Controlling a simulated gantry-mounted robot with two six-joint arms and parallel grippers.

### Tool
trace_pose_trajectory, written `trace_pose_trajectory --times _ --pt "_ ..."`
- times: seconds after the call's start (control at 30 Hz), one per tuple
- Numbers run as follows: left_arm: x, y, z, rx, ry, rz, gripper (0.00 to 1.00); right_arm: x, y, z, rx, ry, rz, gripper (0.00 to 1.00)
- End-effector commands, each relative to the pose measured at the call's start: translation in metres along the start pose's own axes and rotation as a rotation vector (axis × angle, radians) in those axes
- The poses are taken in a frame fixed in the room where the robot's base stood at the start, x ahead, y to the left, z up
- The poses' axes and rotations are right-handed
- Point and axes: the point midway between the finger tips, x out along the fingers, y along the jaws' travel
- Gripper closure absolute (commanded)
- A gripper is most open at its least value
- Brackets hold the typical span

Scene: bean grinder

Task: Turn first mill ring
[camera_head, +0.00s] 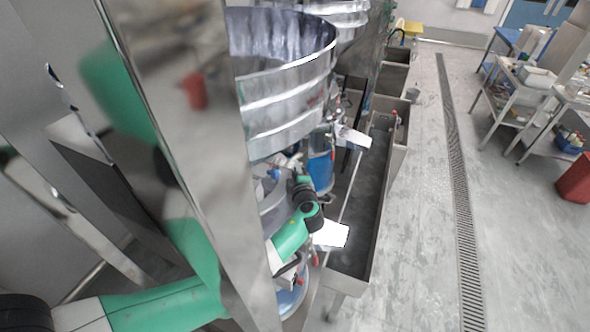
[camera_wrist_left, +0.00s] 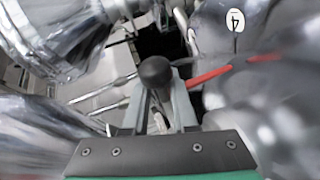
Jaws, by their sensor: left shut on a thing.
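In the left wrist view, my left gripper (camera_wrist_left: 165,110) is shut on a round black knob (camera_wrist_left: 155,72). The knob sits at the fingertips, in front of blurred metal machine parts. In the head view, my green and white left arm reaches past a shiny steel column to the first mill (camera_head: 285,105), a large steel drum with lower parts beneath it. The gripper itself is hidden there among those parts. I cannot clearly make out the whole mill ring in either view. My right gripper is not in view.
A steel trough (camera_head: 370,205) runs along the right of the mills. The steel column (camera_head: 190,130) blocks much of the head view. The floor (camera_head: 420,220) right of the trough is clear.

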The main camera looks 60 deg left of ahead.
Motion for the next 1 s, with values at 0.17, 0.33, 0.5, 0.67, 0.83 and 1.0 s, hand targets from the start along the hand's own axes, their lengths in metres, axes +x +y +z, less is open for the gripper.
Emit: trace_pose_trajectory --times 0.17,0.33,0.5,0.67,0.83,1.0 --pt "-0.002 0.0002 0.0058 0.003 -0.016 0.004 1.0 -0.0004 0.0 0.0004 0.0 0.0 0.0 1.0" --pt "-0.0021 -0.0002 0.0058 0.004 -0.017 0.003 0.69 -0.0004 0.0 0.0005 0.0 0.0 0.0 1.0" --pt "-0.0018 -0.0002 0.0051 0.003 -0.015 0.003 0.38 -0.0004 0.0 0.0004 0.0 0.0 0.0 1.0" --pt "-0.001 -0.0002 0.0033 0.002 -0.01 0.002 0.35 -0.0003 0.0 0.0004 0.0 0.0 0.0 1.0" --pt "-0.0006 -0.0003 0.0022 0.002 -0.007 0.002 0.35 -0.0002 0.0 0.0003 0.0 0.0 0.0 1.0" --pt "-0.0005 -0.0008 0.0018 0.002 -0.007 0.001 0.35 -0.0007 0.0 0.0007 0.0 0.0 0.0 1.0"
